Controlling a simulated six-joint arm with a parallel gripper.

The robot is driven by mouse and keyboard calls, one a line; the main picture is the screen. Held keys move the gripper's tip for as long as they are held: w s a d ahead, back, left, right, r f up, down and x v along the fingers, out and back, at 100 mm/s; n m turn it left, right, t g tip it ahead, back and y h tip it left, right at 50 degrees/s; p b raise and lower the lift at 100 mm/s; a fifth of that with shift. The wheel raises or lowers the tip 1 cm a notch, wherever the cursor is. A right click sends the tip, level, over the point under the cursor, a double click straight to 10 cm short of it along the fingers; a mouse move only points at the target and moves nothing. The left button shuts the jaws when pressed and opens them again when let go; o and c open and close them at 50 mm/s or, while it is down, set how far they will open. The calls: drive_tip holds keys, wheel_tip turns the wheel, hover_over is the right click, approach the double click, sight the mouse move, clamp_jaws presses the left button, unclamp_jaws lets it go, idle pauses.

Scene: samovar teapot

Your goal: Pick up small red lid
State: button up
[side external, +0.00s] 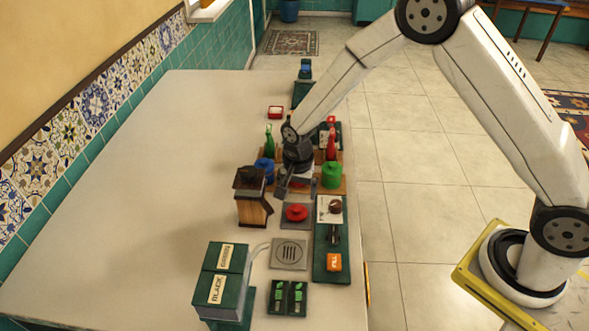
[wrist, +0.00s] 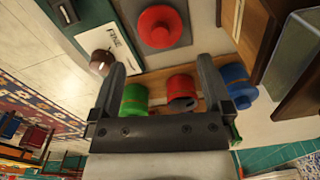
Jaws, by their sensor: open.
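A red round lid-like piece with a raised knob (side external: 295,212) sits on a grey square plate (side external: 302,226). In the wrist view the red piece (wrist: 160,27) lies beyond my fingertips, and the plate (wrist: 184,39) is under it. A red canister (wrist: 182,87) stands between a green canister (wrist: 134,98) and a blue canister (wrist: 237,88). I cannot tell whether its red top is a separate lid. My gripper (wrist: 160,66) is open and empty, its fingers spread on either side of the red canister in the wrist view. In the side view my gripper (side external: 289,187) hangs over the canister row, partly hiding it.
A dark wooden house-shaped box (side external: 252,203) stands close left of my gripper. A green panel with an orange button (side external: 334,262) lies right. Green boxes labelled BLACK and GREEN (side external: 222,283) and a grey drain plate (side external: 289,253) are nearer. The table's left side is clear.

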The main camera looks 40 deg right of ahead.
sight(297, 208)
drive_tip(key=shift+f, duration=1.05)
drive_tip(key=shift+w+d+f, duration=0.1)
drive_tip(key=shift+w+f, duration=0.05)
drive_tip(key=shift+f, duration=2.45)
drive_tip(key=c, duration=1)
drive_tip(key=shift+r, duration=0.1)
